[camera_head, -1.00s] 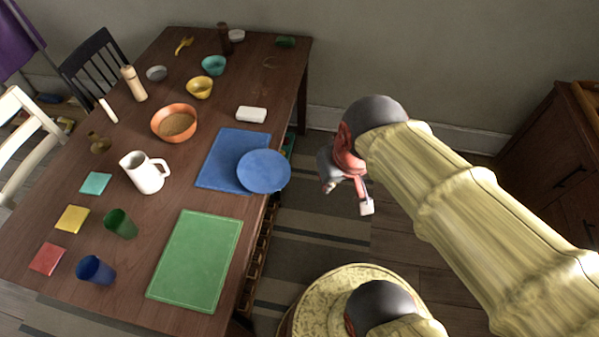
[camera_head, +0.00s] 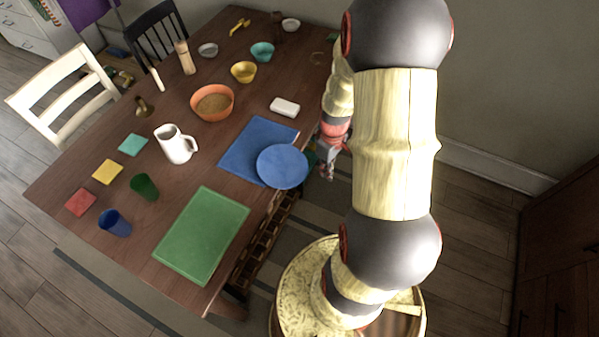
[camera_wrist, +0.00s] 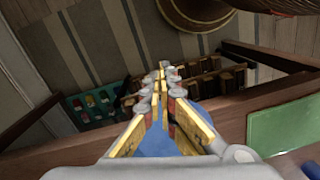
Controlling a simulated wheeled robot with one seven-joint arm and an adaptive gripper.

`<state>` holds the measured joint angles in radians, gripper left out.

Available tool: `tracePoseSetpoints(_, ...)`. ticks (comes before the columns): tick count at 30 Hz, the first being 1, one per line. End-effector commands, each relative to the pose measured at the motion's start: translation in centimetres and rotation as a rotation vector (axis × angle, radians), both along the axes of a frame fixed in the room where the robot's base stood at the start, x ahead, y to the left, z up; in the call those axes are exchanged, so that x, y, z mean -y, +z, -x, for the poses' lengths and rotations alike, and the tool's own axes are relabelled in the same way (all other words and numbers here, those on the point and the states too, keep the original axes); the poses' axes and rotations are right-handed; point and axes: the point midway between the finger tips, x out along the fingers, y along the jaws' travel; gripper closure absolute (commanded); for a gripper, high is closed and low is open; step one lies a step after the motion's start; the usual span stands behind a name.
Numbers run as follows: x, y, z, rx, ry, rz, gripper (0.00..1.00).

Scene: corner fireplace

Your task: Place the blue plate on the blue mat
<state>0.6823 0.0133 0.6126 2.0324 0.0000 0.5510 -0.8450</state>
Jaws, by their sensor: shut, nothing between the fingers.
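The round blue plate (camera_head: 282,167) lies over the lower right corner of the blue mat (camera_head: 246,148). Part of the plate rests on the mat, and its right side reaches past the mat to the table's edge. My gripper (camera_head: 327,172) is just right of the plate, apart from it, beyond the table edge and partly behind my arm. In the wrist view my gripper (camera_wrist: 163,72) is shut and empty. A blue surface shows below and between the fingers there; I cannot tell whether it is plate or mat.
A green mat (camera_head: 203,236) lies toward the front, also in the wrist view (camera_wrist: 285,125). A white pitcher (camera_head: 176,145), an orange bowl (camera_head: 212,103) and a white block (camera_head: 285,107) stand around the blue mat. A slatted rack (camera_head: 262,240) is below the table edge.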

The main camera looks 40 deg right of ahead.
Motion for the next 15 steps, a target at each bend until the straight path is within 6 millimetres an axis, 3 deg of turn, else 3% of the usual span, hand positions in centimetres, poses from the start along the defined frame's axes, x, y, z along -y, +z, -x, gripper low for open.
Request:
tracePoseSetpoints(3,1.0,0.3,-1.3,0.039,0.109,0.025,1.0)
tracePoseSetpoints(9,1.4,0.2,-1.8,0.058,0.218,0.037,1.0)
tracePoseSetpoints(15,1.3,-1.6,-1.7,0.055,0.233,0.034,1.0)
